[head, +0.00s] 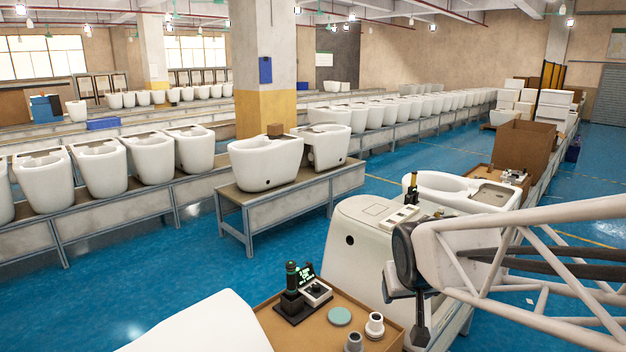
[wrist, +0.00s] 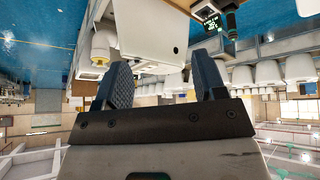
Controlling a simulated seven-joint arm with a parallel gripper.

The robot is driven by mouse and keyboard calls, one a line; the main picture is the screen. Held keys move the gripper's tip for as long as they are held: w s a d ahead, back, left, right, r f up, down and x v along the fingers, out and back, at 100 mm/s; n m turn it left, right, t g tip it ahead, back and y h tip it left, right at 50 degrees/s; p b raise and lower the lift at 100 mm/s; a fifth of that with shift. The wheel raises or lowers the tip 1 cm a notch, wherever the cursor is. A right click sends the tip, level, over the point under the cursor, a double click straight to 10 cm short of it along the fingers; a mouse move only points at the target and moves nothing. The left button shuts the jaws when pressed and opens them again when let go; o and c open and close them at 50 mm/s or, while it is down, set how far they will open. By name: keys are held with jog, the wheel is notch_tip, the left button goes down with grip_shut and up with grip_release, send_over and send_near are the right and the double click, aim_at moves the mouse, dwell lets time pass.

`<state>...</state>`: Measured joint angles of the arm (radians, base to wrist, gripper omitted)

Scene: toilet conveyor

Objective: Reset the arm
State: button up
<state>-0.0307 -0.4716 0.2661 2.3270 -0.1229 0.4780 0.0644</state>
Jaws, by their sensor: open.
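My gripper (wrist: 162,80) is open in the wrist view, with two dark ridged fingers apart and nothing between them. In the head view, the dark end of my arm (head: 404,262) hangs at the right, in front of a white toilet (head: 350,255). The fingertips are hard to make out there. That toilet has a small panel (head: 402,216) on top. In the wrist view, which looks upside down, a white toilet (wrist: 148,28) lies beyond the fingers. I cannot tell the gap between them.
A brown tray (head: 268,318) in front holds a lit device (head: 315,291), a green disc (head: 340,316) and white cups (head: 375,325). Another toilet (head: 460,190) and a cardboard box (head: 522,150) stand behind. Blue floor (head: 180,285) is free to the left.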

jog(key=s+g, duration=0.3)
jog(key=s, duration=1.5)
jog(key=shift+d+r+m+g, duration=0.3)
jog(key=shift+d+r+m, duration=0.1)
jog(key=shift+d+r, duration=0.05)
